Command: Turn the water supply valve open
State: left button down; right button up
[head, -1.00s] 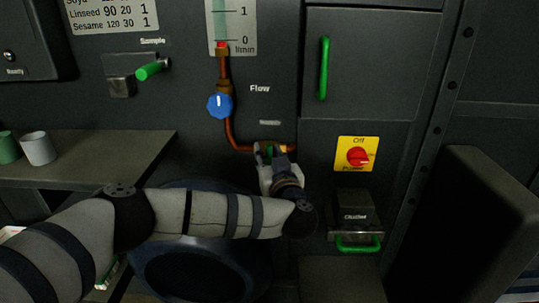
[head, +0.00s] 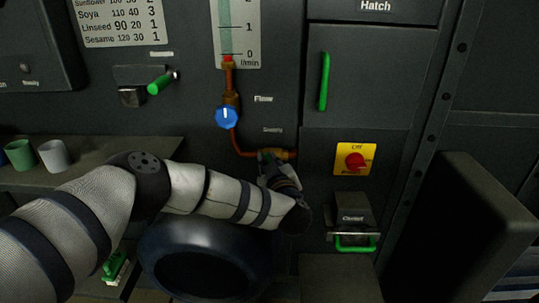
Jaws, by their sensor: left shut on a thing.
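The water supply valve (head: 280,154) sits on the copper pipe (head: 236,140) at the pipe's lower right end, under a small blurred label. My right gripper is out of view.
A blue flow knob (head: 227,117) and a flow gauge (head: 237,35) are above the valve. A red power switch (head: 355,161) is to its right. Cups (head: 53,156) stand on a shelf (head: 105,171) at the left. A dark round drum (head: 205,255) is below my arm.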

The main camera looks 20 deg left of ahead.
pick_arm(q)
jog(key=n+h+p, duration=0.1)
jog(key=n, duration=0.2)
jog(key=shift+a+r, duration=0.1)
jog(key=n, duration=0.1)
jog(key=n+h, duration=0.1)
jog(key=n, duration=0.1)
jog(key=shift+a+f, duration=0.15)
jog(key=shift+f, duration=0.1)
jog(key=n, duration=0.1)
jog(key=n+h, duration=0.1)
jog(key=shift+s+a+f+n+h, duration=0.1)
jog(key=shift+f+n+h, duration=0.35)
jog(key=shift+n+h, duration=0.15)
jog(key=shift+n, duration=0.6)
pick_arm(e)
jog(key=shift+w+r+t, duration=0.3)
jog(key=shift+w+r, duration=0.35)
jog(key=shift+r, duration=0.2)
pick_arm(q)
jog(key=c, duration=1.5)
grip_release()
jog(key=shift+c, duration=0.2)
